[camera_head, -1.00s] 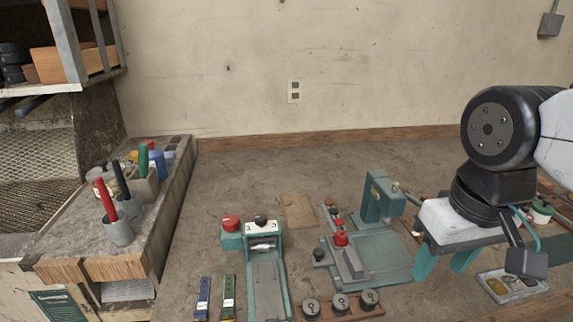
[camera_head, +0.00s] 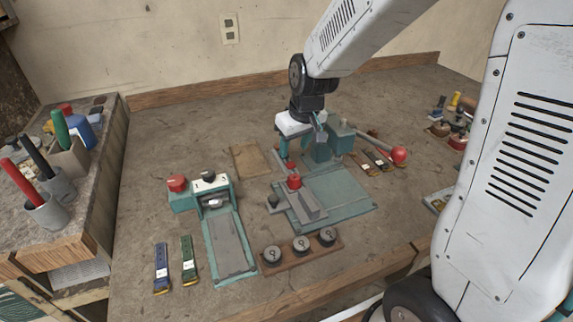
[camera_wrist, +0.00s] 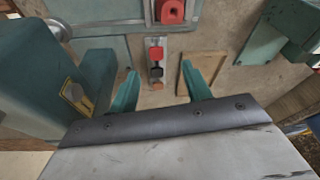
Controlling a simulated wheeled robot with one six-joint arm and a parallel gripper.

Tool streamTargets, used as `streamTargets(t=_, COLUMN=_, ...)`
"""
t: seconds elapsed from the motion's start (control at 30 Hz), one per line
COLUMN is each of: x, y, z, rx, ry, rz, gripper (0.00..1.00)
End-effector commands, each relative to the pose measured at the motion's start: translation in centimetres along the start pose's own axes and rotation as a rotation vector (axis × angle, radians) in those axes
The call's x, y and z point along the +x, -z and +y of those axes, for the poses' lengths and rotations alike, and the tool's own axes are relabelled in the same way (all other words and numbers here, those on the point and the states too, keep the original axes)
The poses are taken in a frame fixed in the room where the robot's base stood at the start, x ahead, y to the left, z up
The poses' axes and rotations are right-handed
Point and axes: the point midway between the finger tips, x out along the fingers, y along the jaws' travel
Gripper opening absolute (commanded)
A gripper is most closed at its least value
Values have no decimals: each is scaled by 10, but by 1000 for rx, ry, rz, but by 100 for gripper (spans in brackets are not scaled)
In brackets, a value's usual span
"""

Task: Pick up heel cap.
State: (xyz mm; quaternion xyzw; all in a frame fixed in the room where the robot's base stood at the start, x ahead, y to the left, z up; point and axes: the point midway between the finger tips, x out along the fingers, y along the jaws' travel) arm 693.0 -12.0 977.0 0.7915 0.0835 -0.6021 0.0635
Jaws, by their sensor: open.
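My gripper (camera_head: 299,147) points down over the bench beside the teal press (camera_head: 316,150). In the wrist view its two teal fingers (camera_wrist: 159,75) are apart with nothing held between them. A narrow strip holder (camera_wrist: 156,62) with small pieces lies ahead, between the fingertips in that picture. It carries a red piece (camera_wrist: 155,53), a black piece (camera_wrist: 156,72) and a smaller red piece at the near end. I cannot tell for certain which is the heel cap. The gripper partly hides this holder in the head view.
A teal plate fixture with a red knob (camera_head: 294,182) stands in front of the gripper. A red ball-ended lever (camera_head: 398,155) sticks out right. A brown pad (camera_head: 250,161) lies left. A second teal fixture (camera_head: 228,240) and round dials (camera_head: 301,244) are nearer.

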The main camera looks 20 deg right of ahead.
Motion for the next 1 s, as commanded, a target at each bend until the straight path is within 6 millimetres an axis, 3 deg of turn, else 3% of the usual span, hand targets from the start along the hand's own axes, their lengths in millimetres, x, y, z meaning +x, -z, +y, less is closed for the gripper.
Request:
streamTargets(t=0.23, x=26, y=-2, z=12, rx=16, ry=-4, rz=-2, gripper=48)
streamTargets(t=0.6, x=74, y=2, z=11, rx=17, ry=-4, rz=-1, gripper=48)
streamTargets(t=0.9, x=78, y=2, z=10, rx=14, ry=-4, rz=1, gripper=48)
streamTargets(t=1.0, x=78, y=2, z=9, rx=14, ry=-4, rz=0, gripper=21)
